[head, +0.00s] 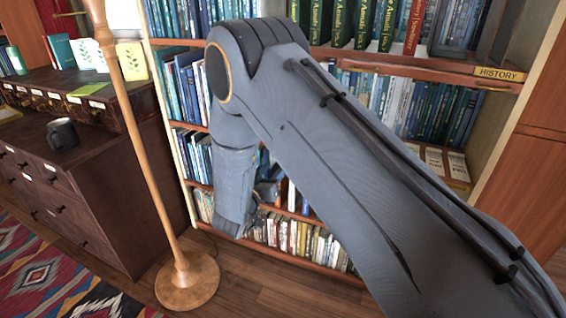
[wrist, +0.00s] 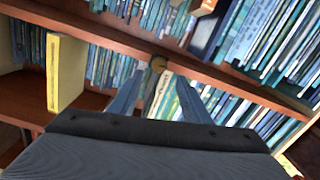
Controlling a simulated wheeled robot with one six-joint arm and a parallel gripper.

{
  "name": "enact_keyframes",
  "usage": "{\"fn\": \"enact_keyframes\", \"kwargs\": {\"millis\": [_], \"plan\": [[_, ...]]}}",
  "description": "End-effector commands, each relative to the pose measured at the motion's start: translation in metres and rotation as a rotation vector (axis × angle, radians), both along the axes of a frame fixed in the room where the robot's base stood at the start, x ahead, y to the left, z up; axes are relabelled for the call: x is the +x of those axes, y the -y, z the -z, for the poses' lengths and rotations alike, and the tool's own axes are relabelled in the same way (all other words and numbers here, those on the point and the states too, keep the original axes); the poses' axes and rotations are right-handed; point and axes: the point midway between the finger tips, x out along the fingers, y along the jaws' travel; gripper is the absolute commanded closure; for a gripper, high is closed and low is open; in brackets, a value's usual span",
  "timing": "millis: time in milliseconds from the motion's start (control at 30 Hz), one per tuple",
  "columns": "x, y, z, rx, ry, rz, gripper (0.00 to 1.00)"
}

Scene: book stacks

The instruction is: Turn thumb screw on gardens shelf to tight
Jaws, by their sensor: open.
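A small round brass-coloured knob, which looks like the thumb screw (wrist: 158,63), sits on the front edge of a reddish wood shelf (wrist: 105,36) in the wrist view. My gripper (wrist: 161,79) is open. Its two grey-blue fingers stand apart and point at the shelf edge, with the knob just beyond and between their tips. I cannot tell whether the fingers touch it. Nothing is held. In the head view my arm covers the middle of the bookcase, and the screw cannot be made out there. No gardens label is readable.
Rows of books (wrist: 255,35) fill the shelves around the knob. A pale yellow upright panel (wrist: 66,72) stands at left. In the head view a floor lamp's pole and base (head: 187,281) stand left of my arm, beside a dark drawer cabinet (head: 95,180). A HISTORY label (head: 498,74) marks an upper shelf.

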Motion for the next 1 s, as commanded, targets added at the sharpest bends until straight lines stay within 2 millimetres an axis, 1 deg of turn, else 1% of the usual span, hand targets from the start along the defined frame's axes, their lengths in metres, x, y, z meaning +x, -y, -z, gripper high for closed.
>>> {"fn": "enact_keyframes", "kwargs": {"millis": [67,167,267,400,600,767,1000], "plan": [[-0.002,-0.002,0.003,-0.016,0.020,0.013,0.57],[0.003,0.001,0.003,-0.023,0.030,0.021,0.57],[0.015,0.006,0.003,-0.023,0.030,0.022,0.57],[0.036,0.014,0.003,-0.021,0.030,0.021,0.57],[0.060,0.022,0.003,-0.021,0.029,0.019,0.57],[0.068,0.024,0.003,-0.022,0.028,0.018,0.57],[0.069,0.025,0.002,-0.022,0.028,0.017,0.57]]}}
